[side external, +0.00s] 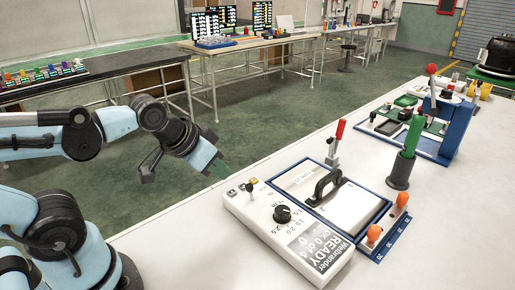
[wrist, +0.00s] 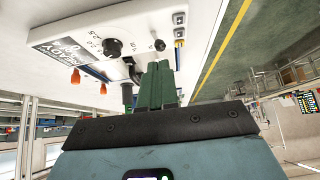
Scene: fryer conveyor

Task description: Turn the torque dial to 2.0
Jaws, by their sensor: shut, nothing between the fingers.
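The torque dial (side external: 282,214) is a black round knob on the sloped white control box (side external: 240,203), with printed numbers around it; its exact setting is too small to read. The dial also shows in the wrist view (wrist: 112,47), up and left of my fingers. My gripper (side external: 219,169) has green fingers and is shut and empty. It hangs in the air behind and left of the control box, apart from the dial. In the wrist view my gripper (wrist: 158,83) points towards the box, with its fingers together.
A small toggle lever (side external: 250,185) and small buttons sit on the box near the dial. Right of it are a white lid with a black handle (side external: 324,186), a red-handled lever (side external: 339,135), a green-handled tool (side external: 411,140) and orange knobs (side external: 374,233). The bench's near-left surface is clear.

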